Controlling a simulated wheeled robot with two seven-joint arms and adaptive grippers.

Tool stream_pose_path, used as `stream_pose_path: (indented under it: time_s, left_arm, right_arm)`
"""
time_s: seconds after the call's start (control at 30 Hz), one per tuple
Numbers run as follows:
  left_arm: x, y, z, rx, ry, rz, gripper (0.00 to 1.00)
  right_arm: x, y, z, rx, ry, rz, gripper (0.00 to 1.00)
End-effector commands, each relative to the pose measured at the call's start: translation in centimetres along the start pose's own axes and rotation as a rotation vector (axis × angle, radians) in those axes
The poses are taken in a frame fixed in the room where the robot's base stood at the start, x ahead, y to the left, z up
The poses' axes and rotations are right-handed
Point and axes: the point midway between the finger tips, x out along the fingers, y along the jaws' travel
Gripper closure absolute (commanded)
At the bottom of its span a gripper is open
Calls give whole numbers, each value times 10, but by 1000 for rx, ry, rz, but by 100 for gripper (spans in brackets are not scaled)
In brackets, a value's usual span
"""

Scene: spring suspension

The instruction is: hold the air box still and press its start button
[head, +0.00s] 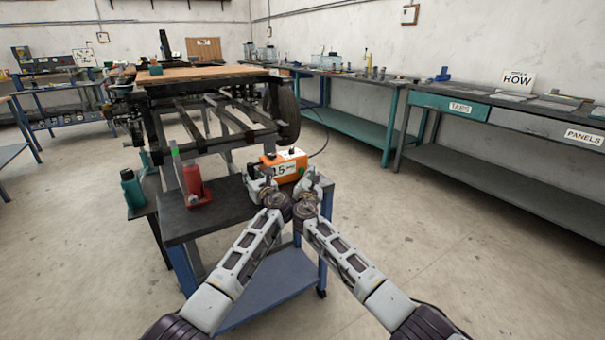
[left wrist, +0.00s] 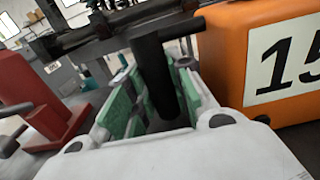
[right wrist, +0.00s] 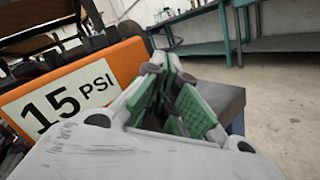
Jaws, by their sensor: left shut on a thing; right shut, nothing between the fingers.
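The air box (head: 270,161) is orange with a white "15 PSI" label and stands on a dark cart top. It also shows at the right of the left wrist view (left wrist: 235,45) and at the left of the right wrist view (right wrist: 120,62). My left gripper (head: 263,182) is at the box's left front; in the left wrist view its green pads are shut on a dark upright cylinder (left wrist: 156,75) beside the orange face. My right gripper (head: 311,181) is shut and empty near the box's right front corner.
A red jack-like tool (head: 193,182) stands left on the cart top (head: 225,208). A teal bottle (head: 132,189) is further left. A dark frame with a wheel (head: 284,115) stands behind. A dark hose runs up behind the box. The floor at right is clear.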

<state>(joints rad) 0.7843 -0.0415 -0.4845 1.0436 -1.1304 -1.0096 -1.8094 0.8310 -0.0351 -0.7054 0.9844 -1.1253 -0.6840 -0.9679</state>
Motion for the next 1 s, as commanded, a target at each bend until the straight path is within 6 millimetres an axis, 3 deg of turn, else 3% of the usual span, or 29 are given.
stream_pose_path:
  time_s: [1.0]
  left_arm:
    - [-2,-3,0,0,0,-4,100]
  right_arm:
    - [6,7,-3,2,0,3,100]
